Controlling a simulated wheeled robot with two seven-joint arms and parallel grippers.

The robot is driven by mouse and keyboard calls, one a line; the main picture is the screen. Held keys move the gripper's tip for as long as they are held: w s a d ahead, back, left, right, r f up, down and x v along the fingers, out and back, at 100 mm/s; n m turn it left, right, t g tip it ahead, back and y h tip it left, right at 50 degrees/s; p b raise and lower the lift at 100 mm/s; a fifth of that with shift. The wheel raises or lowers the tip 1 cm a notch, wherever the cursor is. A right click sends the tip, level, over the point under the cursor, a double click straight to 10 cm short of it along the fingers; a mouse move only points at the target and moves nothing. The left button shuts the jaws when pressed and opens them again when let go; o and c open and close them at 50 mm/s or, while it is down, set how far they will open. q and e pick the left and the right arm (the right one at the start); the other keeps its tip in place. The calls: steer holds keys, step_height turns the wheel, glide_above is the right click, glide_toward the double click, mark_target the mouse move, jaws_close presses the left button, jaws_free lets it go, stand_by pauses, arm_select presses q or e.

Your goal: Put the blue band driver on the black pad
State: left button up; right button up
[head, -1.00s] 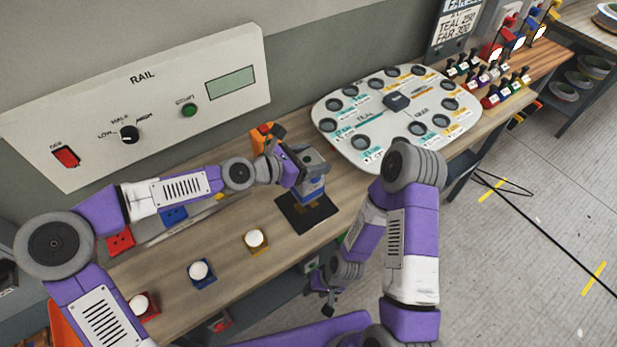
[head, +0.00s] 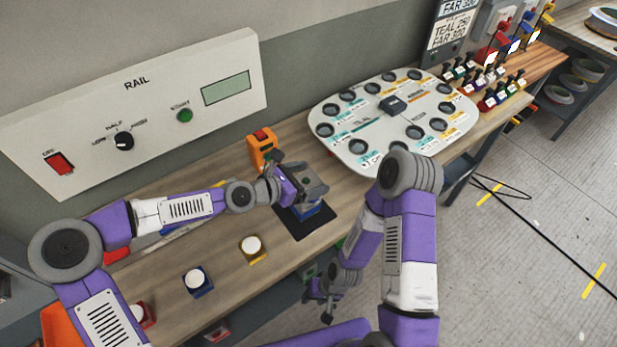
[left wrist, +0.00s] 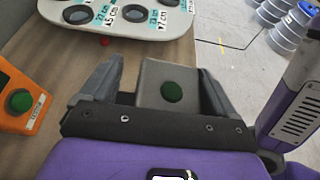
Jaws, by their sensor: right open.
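The blue band driver (head: 310,213), a grey block with a blue band low down, stands on the black pad (head: 297,229) in the head view. The driver's grey top with a dark green button also shows in the left wrist view (left wrist: 155,76); its blue band is hidden there. My left gripper (head: 307,183) is over the driver with its jaws apart around its top. In the left wrist view a gap shows between the left finger and the driver; the right finger is close beside it. My right gripper (head: 324,302) is open and empty, low beside the bench front.
An orange device (head: 262,148) stands behind the pad; it also shows in the left wrist view (left wrist: 22,93). A white sorting board (head: 350,145) lies to the right. Yellow (head: 263,257) and blue (head: 203,290) bases with white knobs sit to the front left.

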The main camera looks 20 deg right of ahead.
stand_by(0.3)
arm_select(q)
steer(key=shift+a+r, duration=0.15)
steer(key=shift+r, duration=0.05)
steer(key=p+v, duration=0.1)
steer(key=v, duration=1)
steer(key=shift+s+a+r+p, duration=0.2)
steer(key=shift+a+p, duration=0.1)
steer(key=shift+p, duration=0.1)
